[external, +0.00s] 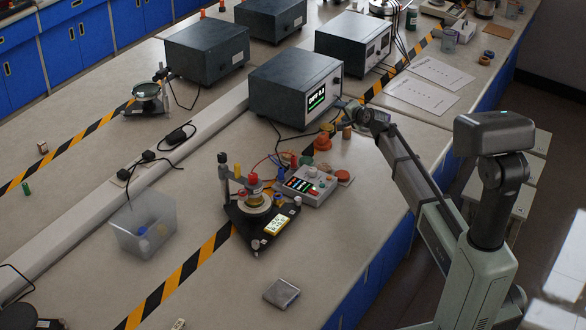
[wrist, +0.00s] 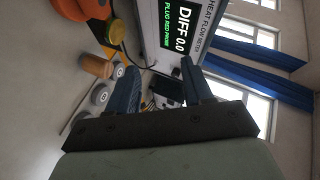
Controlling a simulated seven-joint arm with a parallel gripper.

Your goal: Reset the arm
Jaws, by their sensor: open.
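My gripper (external: 346,106) is at the end of my arm, which reaches in from the right side of the external view. It is close beside the front right corner of the dark meter box (external: 295,88), above the bench. In the wrist view my gripper (wrist: 160,78) shows two blue-grey fingers spread apart with nothing held between them. The meter box (wrist: 225,75) lies beyond the fingers, its screen reading "DIFF 0.0" and "PLUG RED PROBE". Whether the gripper touches the box cannot be told.
Near the gripper stand a brass cylinder (external: 347,132) and an orange piece (external: 322,141). A button box (external: 308,186) and a black-based apparatus (external: 262,222) with wires stand in front. A clear bin (external: 130,238) is left. The front bench around the metal slab (external: 281,293) is mostly clear.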

